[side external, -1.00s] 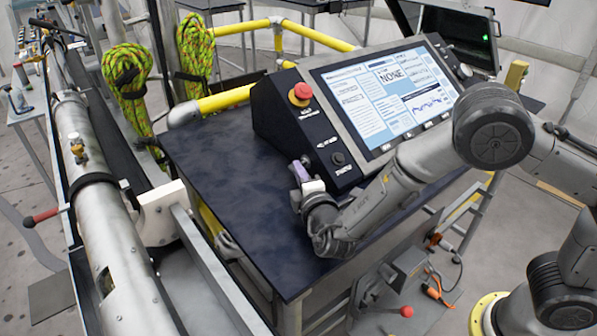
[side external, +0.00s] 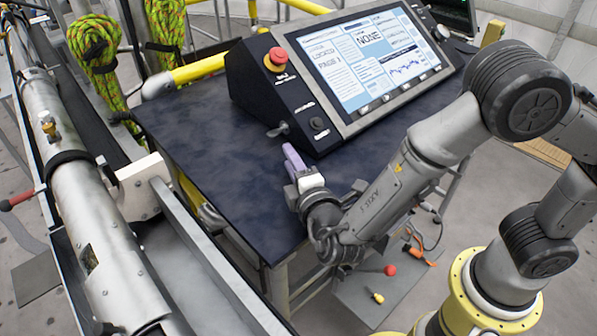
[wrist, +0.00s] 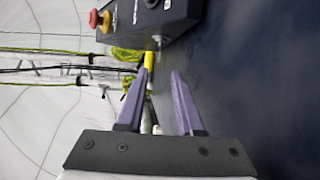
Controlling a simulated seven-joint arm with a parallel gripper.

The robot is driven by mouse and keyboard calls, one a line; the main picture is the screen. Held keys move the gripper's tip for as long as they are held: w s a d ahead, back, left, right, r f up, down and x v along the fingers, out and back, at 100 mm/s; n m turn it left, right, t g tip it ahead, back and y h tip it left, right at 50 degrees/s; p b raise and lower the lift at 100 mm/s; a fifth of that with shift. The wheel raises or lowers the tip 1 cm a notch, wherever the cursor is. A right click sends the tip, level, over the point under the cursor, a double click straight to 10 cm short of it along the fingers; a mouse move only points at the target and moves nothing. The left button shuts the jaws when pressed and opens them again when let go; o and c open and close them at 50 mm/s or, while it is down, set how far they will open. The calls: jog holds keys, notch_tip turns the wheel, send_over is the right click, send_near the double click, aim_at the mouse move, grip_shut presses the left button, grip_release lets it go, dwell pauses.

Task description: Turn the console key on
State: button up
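The console (side external: 260,100) stands on a dark blue table, with its lit screen tilted up. A small metal key (side external: 277,129) sits in the lower front of its control panel, left of a round black knob (side external: 317,124). The key also shows in the wrist view (wrist: 157,41), beyond my fingertips. I cannot tell from its angle whether it is on. My gripper (side external: 288,151) is above the table, short of the console and apart from the key. In the wrist view its two purple fingers (wrist: 160,72) are spread, with nothing between them.
A red emergency button (side external: 276,59) stands on the panel above the key. The dark table top (side external: 210,130) is clear around my gripper. A long metal tube (side external: 85,210) lies left of the table. Yellow rails and coiled green rope (side external: 97,65) are behind.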

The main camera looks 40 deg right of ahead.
jog(key=shift+v, duration=2.2)
